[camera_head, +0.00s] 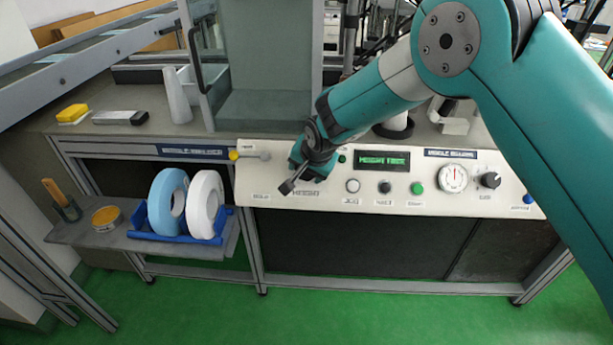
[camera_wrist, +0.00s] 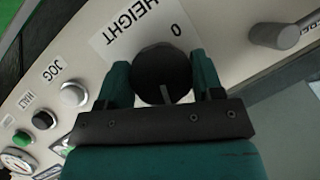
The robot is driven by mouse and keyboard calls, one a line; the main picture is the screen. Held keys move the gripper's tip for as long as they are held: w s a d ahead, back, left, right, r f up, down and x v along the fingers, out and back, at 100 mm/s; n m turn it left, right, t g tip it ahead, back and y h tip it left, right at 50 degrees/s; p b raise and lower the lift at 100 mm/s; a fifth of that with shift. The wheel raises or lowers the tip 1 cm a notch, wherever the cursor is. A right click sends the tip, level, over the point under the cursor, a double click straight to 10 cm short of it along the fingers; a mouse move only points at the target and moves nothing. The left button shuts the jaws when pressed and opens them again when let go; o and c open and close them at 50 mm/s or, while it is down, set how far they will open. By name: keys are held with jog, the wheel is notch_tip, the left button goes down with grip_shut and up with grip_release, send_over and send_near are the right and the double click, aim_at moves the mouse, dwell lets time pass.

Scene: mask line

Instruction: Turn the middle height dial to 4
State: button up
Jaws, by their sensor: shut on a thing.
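The height dial (camera_wrist: 160,68) is a round black knob in the wrist view, with a short pale line on its face pointing toward my gripper's palm. Its label "HEIGHT" and a "0" appear upside down on the white panel beyond it. My gripper (camera_wrist: 160,80) is shut on the dial, one dark teal finger on each side. In the head view my gripper (camera_head: 303,178) is at the panel's left part, above a partly visible label, and hides the dial. Any other numbers around the dial are hidden or unreadable.
The white control panel (camera_head: 330,200) has a grey lever with a yellow end (camera_head: 250,155) left of my gripper. To the right are a grey-white button (camera_head: 353,186), a black one (camera_head: 385,187), a green one (camera_head: 417,188), a green-lit display (camera_head: 382,161) and a gauge (camera_head: 453,178).

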jog(key=m+y+b, duration=0.1)
jog(key=m+b, duration=0.1)
jog(key=m+t+y+b, duration=0.1)
jog(key=m+b, duration=0.1)
jog(key=shift+f+m+t, duration=0.2)
jog(key=shift+m+t, duration=0.1)
jog(key=shift+m, duration=0.1)
jog(key=m+t+b, duration=0.1)
jog(key=m+b, duration=0.2)
jog(key=shift+y+b, duration=0.3)
jog(key=shift+r+m+t+b, duration=0.15)
jog(key=shift+m+t+b, duration=0.5)
jog(key=shift+m, duration=0.35)
jog(key=o, duration=0.9)
jog(key=shift+s+r, duration=0.1)
jog(key=v, duration=1.7)
jog(key=shift+d+p, duration=0.3)
jog(key=shift+d, duration=0.05)
